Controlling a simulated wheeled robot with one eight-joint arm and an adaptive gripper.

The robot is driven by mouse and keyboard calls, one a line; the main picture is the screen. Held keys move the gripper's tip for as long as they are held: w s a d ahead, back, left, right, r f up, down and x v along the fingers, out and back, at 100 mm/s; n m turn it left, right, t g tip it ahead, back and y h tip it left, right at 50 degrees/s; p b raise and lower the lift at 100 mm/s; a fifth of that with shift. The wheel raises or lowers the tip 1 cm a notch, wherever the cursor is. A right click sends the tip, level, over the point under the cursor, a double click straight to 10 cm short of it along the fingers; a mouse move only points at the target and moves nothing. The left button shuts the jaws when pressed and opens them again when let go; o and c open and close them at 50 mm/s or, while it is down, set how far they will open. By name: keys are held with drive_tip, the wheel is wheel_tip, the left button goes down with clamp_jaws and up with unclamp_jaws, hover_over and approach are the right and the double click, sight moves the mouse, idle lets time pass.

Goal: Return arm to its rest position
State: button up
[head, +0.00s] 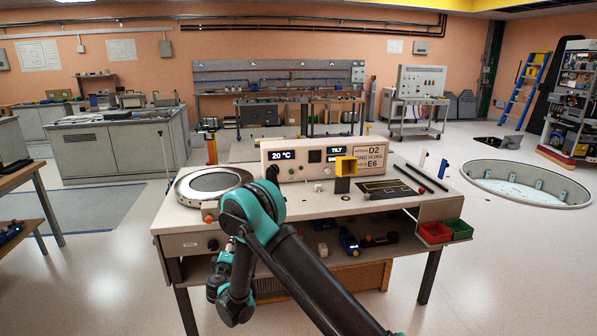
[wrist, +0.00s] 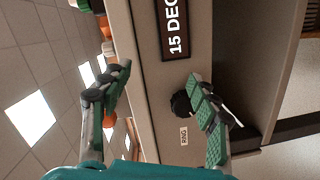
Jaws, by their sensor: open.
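My teal and black arm (head: 285,250) reaches over the front of the workbench (head: 175,222), bent at a teal joint above the left part of the top. In the wrist view my gripper (wrist: 160,80) is open, its two green-padded fingers spread wide with nothing held between them. The right finger is beside a black knob (wrist: 182,103) on a pale panel and partly covers it; I cannot tell whether they touch. A small "RNG" label (wrist: 184,136) is beside the knob. In the head view the gripper's fingertips are not clear behind the arm.
A round floor pit (head: 525,183) lies at right. The floor around the bench is mostly open.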

drive_tip(key=w+d+r+m+g+h, duration=0.1)
drive_tip(key=d+r+m+g+h, duration=0.3)
drive_tip(key=d, duration=0.8)
drive_tip(key=w+d+r+m+h, duration=0.15)
drive_tip(key=d+r, duration=0.45)
drive_tip(key=d, duration=0.7)
drive_tip(key=s+d+r+m+g, duration=0.1)
drive_tip(key=s+d+m+g, duration=0.1)
drive_tip(key=s+d, duration=0.45)
drive_tip(key=s+d+r+m+g, duration=0.2)
drive_tip(key=s+d+m, duration=0.15)
drive_tip(key=d, duration=0.65)
drive_tip(key=s+d+f+m+g+y, duration=0.1)
drive_tip(key=s+d, duration=0.2)
drive_tip(key=s, duration=0.6)
drive_tip(key=s+d+f+m+g+y, duration=0.1)
drive_tip(key=s+d+m+g, duration=0.1)
drive_tip(key=s, duration=0.8)
drive_tip(key=s+d+f+m+g+y, duration=0.1)
drive_tip(key=s+d+f, duration=0.1)
drive_tip(key=s, duration=0.7)
drive_tip(key=shift+s+d+g, duration=0.3)
drive_tip(key=shift+s+d, duration=0.05)
drive_tip(key=shift+d, duration=0.55)
drive_tip(key=shift+y, duration=0.25)
drive_tip(key=shift+c, duration=0.5)
